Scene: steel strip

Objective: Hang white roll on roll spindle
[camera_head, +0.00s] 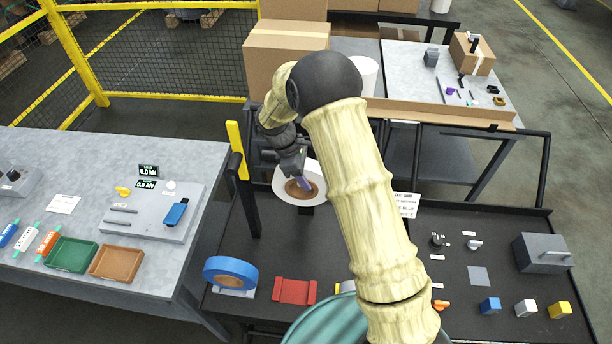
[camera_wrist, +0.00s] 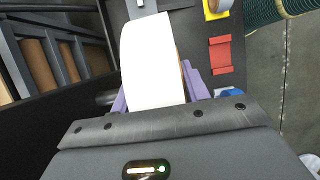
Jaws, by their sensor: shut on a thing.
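The white roll (camera_head: 284,176), with a brown core, is at the back left of the black bench in the head view. My gripper (camera_head: 304,183) is shut on it, a purple finger showing at the core. In the wrist view the white roll (camera_wrist: 152,65) stands between the purple fingers of my gripper (camera_wrist: 157,92). A short dark rod (camera_wrist: 106,97), possibly the roll spindle, shows at the roll's left edge there. I cannot tell whether the roll is around the rod or beside it. My arm and gripper hide part of that area.
A dark post (camera_head: 246,207) stands left of the roll. A blue roll (camera_head: 230,271) and a red holder (camera_head: 295,291) are at the bench front. A grey box (camera_head: 541,253) and small coloured blocks sit at the right. A cardboard box (camera_head: 284,55) stands behind.

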